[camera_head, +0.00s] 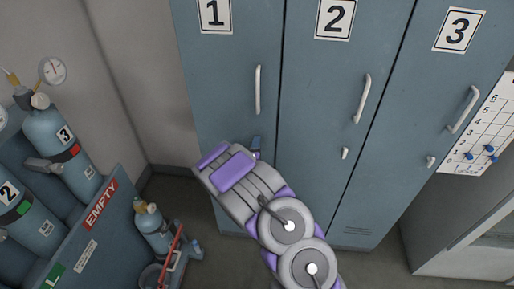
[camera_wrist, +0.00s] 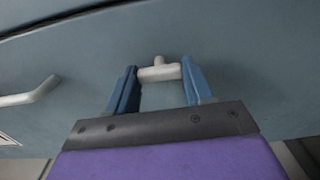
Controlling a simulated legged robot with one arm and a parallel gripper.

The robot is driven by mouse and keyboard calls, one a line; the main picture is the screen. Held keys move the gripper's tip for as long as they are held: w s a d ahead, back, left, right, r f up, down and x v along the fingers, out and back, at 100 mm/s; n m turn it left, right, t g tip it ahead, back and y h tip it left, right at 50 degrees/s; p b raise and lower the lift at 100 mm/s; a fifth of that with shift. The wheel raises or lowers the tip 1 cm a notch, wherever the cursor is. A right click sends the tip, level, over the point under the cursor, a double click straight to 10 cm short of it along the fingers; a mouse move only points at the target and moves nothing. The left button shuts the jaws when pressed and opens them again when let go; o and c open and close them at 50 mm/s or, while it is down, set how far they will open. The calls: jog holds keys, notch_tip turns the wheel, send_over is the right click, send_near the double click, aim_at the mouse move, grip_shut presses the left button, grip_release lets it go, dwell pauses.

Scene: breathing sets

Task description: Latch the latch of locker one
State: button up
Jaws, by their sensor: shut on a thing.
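Locker one (camera_head: 226,75) is the blue-grey door at the left, labelled 1, and it looks closed. Its small white latch (camera_wrist: 160,73) shows in the wrist view as a short bar with a round stub, lying across between my two blue fingertips. My gripper (camera_wrist: 161,78) is shut on the latch, with a finger at each end of the bar. In the head view, my gripper (camera_head: 255,146) is at the lower part of the locker one door, below its long handle (camera_head: 258,90). The latch is hidden there behind my arm.
Locker two (camera_head: 316,90) and locker three (camera_head: 420,110) stand to the right, closed, with handles and small white latches. A rack (camera_head: 88,235) marked EMPTY holds numbered cylinders at the left. A small cylinder (camera_head: 153,228) stands on the floor beside it. A pegged chart (camera_head: 486,125) hangs at the right.

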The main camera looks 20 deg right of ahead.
jog(key=shift+a+f, duration=0.15)
jog(key=o, duration=0.6)
jog(key=shift+o, duration=1.4)
jog(key=shift+w+f, duration=0.1)
jog(key=shift+w, duration=0.05)
jog(key=shift+o, duration=0.8)
jog(key=shift+s, duration=0.2)
jog(key=p+v, duration=0.3)
jog(key=v, duration=1.4)
jog(key=shift+a, duration=0.25)
